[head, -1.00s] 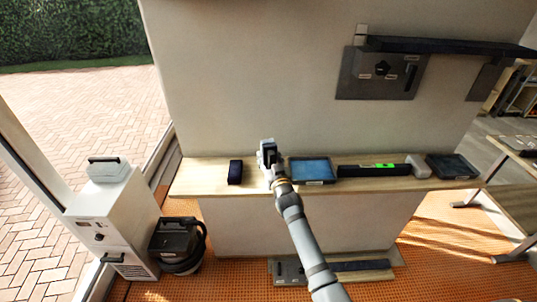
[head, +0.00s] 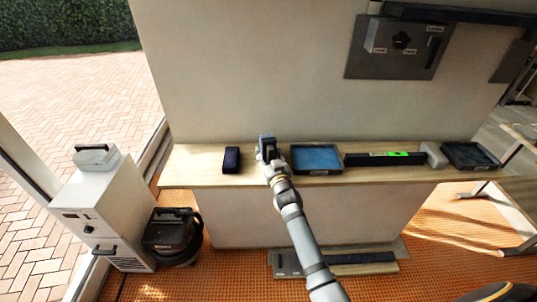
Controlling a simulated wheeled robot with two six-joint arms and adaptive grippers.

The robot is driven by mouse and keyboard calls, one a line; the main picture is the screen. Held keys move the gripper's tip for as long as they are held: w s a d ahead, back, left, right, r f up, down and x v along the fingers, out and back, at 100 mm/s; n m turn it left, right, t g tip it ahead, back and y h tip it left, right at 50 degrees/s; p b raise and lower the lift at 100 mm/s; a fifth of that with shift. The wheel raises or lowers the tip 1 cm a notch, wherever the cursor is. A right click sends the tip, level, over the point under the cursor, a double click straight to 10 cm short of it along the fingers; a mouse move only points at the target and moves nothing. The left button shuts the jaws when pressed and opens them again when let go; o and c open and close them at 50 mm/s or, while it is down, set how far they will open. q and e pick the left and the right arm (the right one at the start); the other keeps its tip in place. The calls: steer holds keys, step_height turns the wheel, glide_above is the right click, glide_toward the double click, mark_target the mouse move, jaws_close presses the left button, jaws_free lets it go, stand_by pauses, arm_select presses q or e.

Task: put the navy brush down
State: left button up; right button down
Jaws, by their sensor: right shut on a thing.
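My right gripper (head: 267,150) is over the back part of the wooden bench top, between a dark navy block (head: 232,159) and a blue tray. It is shut on the navy brush, which the gripper hides almost fully; only a small dark patch shows at the jaws. I cannot tell whether the brush touches the bench top. The navy block lies on the bench to the left, apart from the gripper. My left gripper is not in view.
The bench top (head: 195,174) is bare at its left end. To the right stand the blue tray (head: 316,172), a dark level with a green window (head: 370,160), a grey block (head: 434,155) and a dark tray (head: 470,155). A wall rises behind.

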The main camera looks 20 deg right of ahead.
steer(key=c, duration=1)
jaws_free()
steer(key=shift+s, duration=0.15)
steer(key=shift+o, duration=1.2)
steer(key=shift+s+a+r, duration=0.1)
steer(key=shift+s+r, duration=0.05)
steer(key=shift+s, duration=0.1)
steer(key=shift+o, duration=0.5)
steer(key=shift+s+r, duration=0.1)
steer(key=shift+s+f, duration=0.1)
steer(key=shift+f, duration=0.1)
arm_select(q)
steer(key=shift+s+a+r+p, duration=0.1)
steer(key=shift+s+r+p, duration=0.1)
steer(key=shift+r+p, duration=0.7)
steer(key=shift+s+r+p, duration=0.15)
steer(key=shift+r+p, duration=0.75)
arm_select(e)
steer(key=s, duration=1.1)
steer(key=shift+s+a, duration=0.25)
steer(key=shift+a, duration=0.05)
steer(key=shift+r, duration=0.1)
